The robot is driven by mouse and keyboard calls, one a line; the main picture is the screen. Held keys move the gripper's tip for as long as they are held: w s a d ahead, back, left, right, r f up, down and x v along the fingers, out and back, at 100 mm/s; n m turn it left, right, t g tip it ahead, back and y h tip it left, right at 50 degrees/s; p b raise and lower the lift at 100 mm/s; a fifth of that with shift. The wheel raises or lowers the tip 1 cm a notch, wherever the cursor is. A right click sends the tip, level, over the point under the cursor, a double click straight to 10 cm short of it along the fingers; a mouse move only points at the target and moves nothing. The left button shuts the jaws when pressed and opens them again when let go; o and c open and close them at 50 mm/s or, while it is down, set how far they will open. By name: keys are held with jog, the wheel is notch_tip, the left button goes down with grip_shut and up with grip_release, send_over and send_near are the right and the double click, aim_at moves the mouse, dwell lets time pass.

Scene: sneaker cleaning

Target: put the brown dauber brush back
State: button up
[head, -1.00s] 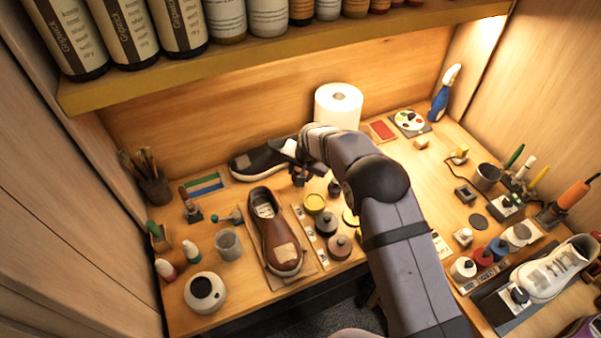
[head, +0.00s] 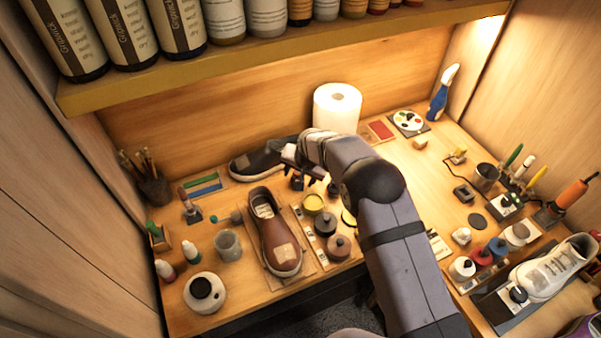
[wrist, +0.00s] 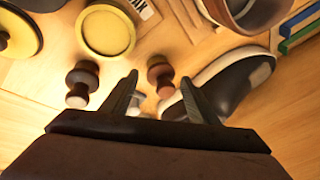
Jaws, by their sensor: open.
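Two small dauber brushes with rounded, dark brown ends stand on the table in the wrist view. One dauber brush (wrist: 161,72) shows in the gap between my fingertips, apparently beyond them. The other dauber brush (wrist: 82,82) is left of my left finger. I cannot tell for sure which is the brown one. My gripper (wrist: 160,90) is open, and no brush is clamped in it.
The dark shoe (wrist: 232,80) lies close to my right finger. An open yellow tin (wrist: 107,30) stands near the brushes; it also shows in the head view (head: 313,203). A brown shoe (head: 275,235) is in front. A paper roll (head: 337,110) stands behind.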

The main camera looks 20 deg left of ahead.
jog(key=b+v, duration=0.2)
jog(key=v, duration=1)
jog(key=shift+b, duration=0.35)
jog(key=shift+r, duration=0.15)
jog(key=shift+d, duration=0.15)
jog(key=s+d+r+g+h, duration=0.1)
jog(key=s+d, duration=0.2)
jog(key=d, duration=0.8)
jog(key=s+d+h, duration=0.1)
jog(key=s+d, duration=0.3)
jog(key=d, duration=0.7)
jog(key=s+d+f+g, duration=0.1)
jog(key=s+d+g, duration=0.1)
jog(key=s+d, duration=1.1)
jog(key=s, duration=0.5)
jog(key=shift+s+d+f+h, duration=0.15)
jog(key=shift+d+f+h, duration=0.05)
jog(key=shift+f+h, duration=0.2)
